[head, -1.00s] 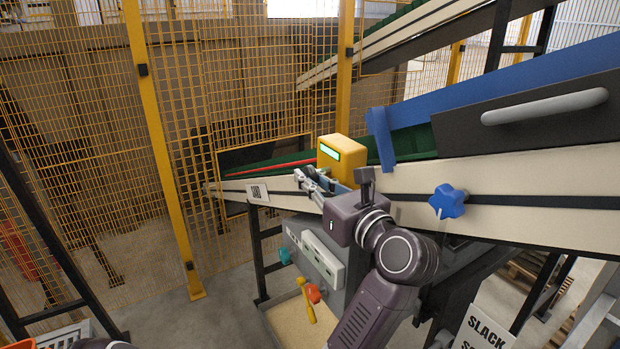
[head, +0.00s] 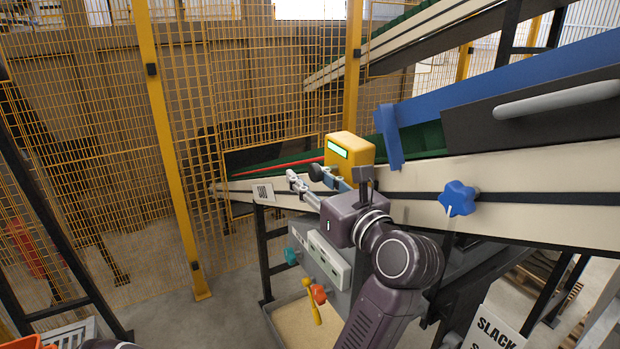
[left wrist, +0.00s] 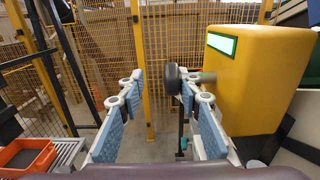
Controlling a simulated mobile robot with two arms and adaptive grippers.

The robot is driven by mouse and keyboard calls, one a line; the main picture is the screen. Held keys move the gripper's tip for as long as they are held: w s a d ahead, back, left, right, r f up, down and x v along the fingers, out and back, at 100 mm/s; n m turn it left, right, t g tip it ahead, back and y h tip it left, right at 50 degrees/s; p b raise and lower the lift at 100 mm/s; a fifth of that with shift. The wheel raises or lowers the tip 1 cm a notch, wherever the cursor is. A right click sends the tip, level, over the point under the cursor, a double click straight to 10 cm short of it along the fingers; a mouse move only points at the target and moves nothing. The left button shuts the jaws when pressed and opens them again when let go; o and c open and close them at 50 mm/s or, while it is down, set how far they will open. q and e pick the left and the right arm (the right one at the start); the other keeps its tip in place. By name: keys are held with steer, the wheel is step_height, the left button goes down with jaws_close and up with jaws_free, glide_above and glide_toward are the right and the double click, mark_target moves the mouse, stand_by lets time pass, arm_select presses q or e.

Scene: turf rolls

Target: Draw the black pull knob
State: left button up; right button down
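The black pull knob (head: 316,172) sticks out from the left side of a yellow box (head: 352,149) with a lit green display. In the left wrist view the knob (left wrist: 172,79) is a dark disc on a short stem, close to the inner side of the right finger's tip. My left gripper (head: 311,183) is open, its blue-padded fingers apart. In the left wrist view the gripper (left wrist: 160,85) has a wide empty gap, with the knob at its right side; I cannot tell whether they touch. My right gripper is not in view.
The yellow box sits on a cream conveyor rail (head: 430,186) with a blue star knob (head: 457,198). A grey control panel (head: 328,256) with a teal knob and an orange-red one hangs below. Yellow mesh fencing (head: 235,90) stands behind. An orange tray (left wrist: 25,155) lies lower left.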

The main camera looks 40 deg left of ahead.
arm_select(q)
step_height(320, 180, up, 10)
stand_by(0.5)
stand_by(0.5)
